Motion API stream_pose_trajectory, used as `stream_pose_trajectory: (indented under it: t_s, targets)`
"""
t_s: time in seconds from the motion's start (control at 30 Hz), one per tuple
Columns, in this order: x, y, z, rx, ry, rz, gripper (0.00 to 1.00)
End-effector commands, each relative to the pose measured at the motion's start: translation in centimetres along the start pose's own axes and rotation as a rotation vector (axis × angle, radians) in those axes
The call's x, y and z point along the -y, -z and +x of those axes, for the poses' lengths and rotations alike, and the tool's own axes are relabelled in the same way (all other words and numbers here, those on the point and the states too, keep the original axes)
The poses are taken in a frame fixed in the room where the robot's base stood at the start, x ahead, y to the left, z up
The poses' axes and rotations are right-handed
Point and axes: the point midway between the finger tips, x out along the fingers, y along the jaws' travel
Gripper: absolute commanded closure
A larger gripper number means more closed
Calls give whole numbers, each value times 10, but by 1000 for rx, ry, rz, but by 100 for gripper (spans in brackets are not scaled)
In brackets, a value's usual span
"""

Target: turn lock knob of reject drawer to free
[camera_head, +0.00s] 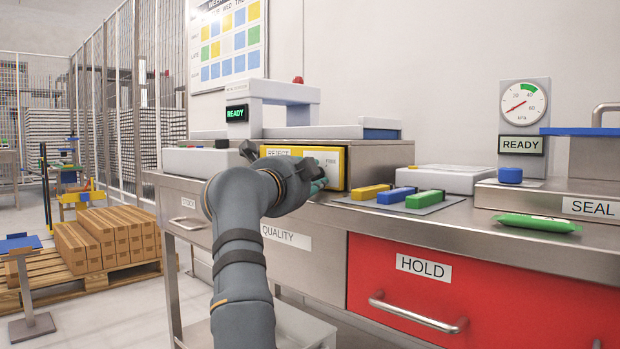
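The reject drawer (343,178) has a yellow front in a metal housing on the bench. A pale lock plate (330,158) at the right of that front carries small print that seems to read "FREE". The lock knob cannot be made out; my gripper and wrist cover the area around it. My gripper (319,181) is at the lower right part of the drawer front, with only a small dark and teal part showing. Whether it touches the knob, and whether its fingers are open or shut, is hidden.
The grey bench (450,225) carries a mat (440,206) with yellow, blue and green bars right of the drawer. A green packet (538,222) lies further right. Below is a red HOLD drawer (480,290) with a protruding handle (415,313). A pallet of boxes (105,240) stands left.

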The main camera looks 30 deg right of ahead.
Motion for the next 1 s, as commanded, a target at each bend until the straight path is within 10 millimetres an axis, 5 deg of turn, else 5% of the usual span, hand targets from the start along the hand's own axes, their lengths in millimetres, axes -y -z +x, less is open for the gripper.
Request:
stream_pose_trajectory:
  t_s: [0.47,1.0]
  targets:
    - [2,0,-8,1,3,-1,68]
    - [1,0,-102,1,2,0,68]
